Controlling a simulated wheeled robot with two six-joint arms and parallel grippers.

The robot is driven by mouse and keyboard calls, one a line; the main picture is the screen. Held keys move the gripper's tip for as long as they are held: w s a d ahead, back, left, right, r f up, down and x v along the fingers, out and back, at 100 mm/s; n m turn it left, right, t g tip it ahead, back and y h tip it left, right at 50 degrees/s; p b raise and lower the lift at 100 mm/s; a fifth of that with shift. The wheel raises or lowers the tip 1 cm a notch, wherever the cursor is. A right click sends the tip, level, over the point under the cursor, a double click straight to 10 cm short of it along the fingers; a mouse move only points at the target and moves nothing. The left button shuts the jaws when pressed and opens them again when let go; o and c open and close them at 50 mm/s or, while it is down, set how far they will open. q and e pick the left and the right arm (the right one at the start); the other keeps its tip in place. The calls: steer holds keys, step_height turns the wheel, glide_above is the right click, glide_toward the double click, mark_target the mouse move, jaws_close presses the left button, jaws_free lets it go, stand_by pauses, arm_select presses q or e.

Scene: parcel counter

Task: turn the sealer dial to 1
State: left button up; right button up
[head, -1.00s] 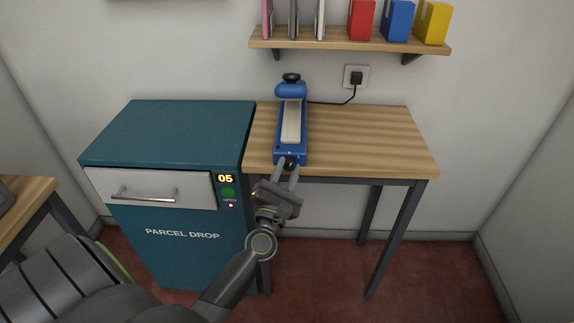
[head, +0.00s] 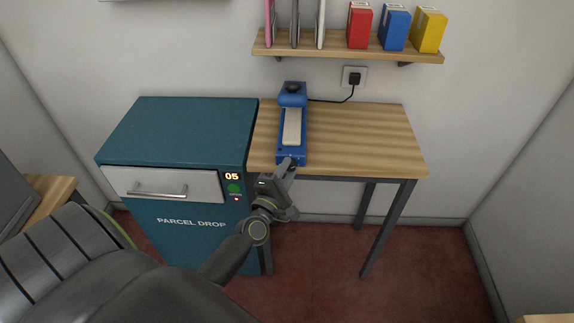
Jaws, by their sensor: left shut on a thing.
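The blue sealer (head: 283,133) stands on the wooden table, with a pale strip along its top and a dark knob at its far end. The sealer dial is at its front end, facing me, and is mostly hidden by my left gripper. My left gripper (head: 286,168) reaches up to that front end and is shut on the dial, with its wrist turned. The dial's marks are too small and covered to read. My right gripper is not in view.
The wooden table (head: 370,140) is clear to the right of the sealer. The teal parcel drop box (head: 185,130) stands close on the left, beside my left arm. A black plug (head: 354,79) with a cable is on the wall. A shelf (head: 345,52) with boxes hangs above.

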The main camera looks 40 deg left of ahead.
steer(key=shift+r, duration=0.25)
arm_select(q)
steer(key=o, duration=1)
steer(key=shift+s+d+f, duration=0.1)
steer(key=shift+s+f, duration=0.05)
steer(key=shift+s, duration=0.35)
steer(key=shift+s+d+f+b, duration=0.35)
steer(key=shift+s+b, duration=0.95)
steer(key=shift+s, duration=1.4)
steer(key=shift+s+d+f+b, duration=0.1)
steer(key=shift+s+d+b, duration=0.4)
steer(key=shift+s+b, duration=1.5)
steer(key=shift+s+d+f+b, duration=0.25)
steer(key=shift+s+d+b, duration=0.3)
steer(key=shift+s, duration=2.8)
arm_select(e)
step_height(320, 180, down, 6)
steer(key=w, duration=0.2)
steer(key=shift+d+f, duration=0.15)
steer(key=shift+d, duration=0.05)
